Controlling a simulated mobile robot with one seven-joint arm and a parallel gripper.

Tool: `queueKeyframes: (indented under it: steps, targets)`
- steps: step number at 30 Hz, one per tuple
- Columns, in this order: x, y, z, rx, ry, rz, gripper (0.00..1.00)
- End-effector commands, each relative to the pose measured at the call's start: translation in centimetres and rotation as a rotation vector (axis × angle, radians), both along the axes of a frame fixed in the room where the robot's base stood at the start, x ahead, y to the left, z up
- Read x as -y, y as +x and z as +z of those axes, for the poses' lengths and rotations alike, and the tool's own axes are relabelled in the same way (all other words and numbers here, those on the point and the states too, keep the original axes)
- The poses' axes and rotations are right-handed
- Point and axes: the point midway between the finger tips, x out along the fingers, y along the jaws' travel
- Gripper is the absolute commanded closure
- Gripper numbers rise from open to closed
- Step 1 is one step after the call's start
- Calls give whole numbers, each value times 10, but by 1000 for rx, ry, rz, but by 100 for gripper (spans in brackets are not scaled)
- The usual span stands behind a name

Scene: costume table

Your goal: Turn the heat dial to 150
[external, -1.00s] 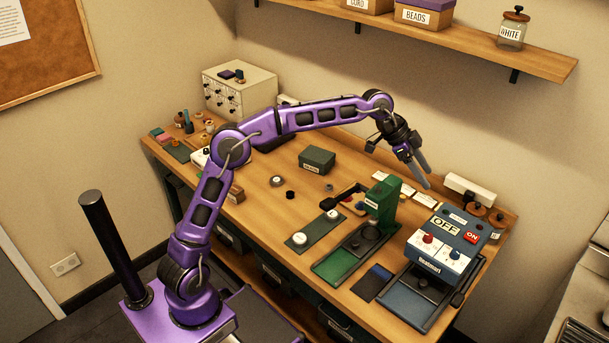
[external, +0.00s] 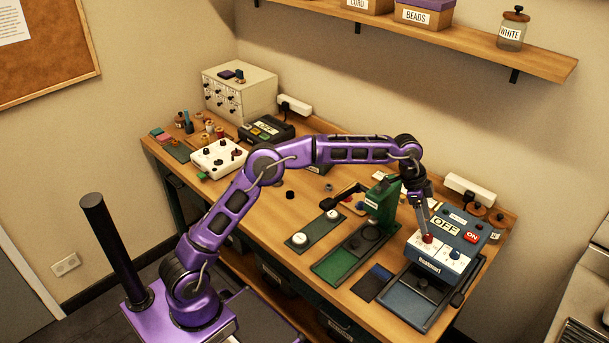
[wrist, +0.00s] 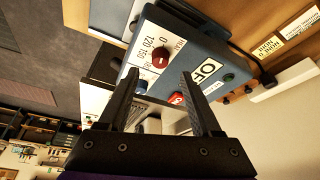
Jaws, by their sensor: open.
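The blue heat press (external: 437,262) stands at the right end of the table. Its white front panel carries a red dial (external: 428,239) and a blue dial (external: 455,254). In the wrist view the red dial (wrist: 160,58) has a small white mark, beside printed numbers that include 0, 120 and 150. I cannot tell for sure which number the mark points at. The blue dial (wrist: 141,86) sits further along the panel. My gripper (wrist: 160,74) is open, its fingers apart on either side of the red dial's line of view. In the external view my gripper (external: 424,232) points down at the red dial, very close; contact is unclear.
The press also has an OFF display (external: 446,228) and a red ON button (external: 472,238). A green press (external: 381,203) stands close to its left. A white power strip (external: 470,190) lies behind it. The table's middle left is mostly clear.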

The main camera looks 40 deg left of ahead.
Motion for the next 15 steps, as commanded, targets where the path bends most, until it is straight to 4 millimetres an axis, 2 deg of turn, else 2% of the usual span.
queueKeyframes:
  steps: [1,6,10,15]
  targets:
    - [4,1,-12,-2,0,-1,34]
    - [13,5,-35,-1,1,0,34]
    - [17,7,-46,0,0,-1,34]
    - [19,8,-49,0,-1,0,34]
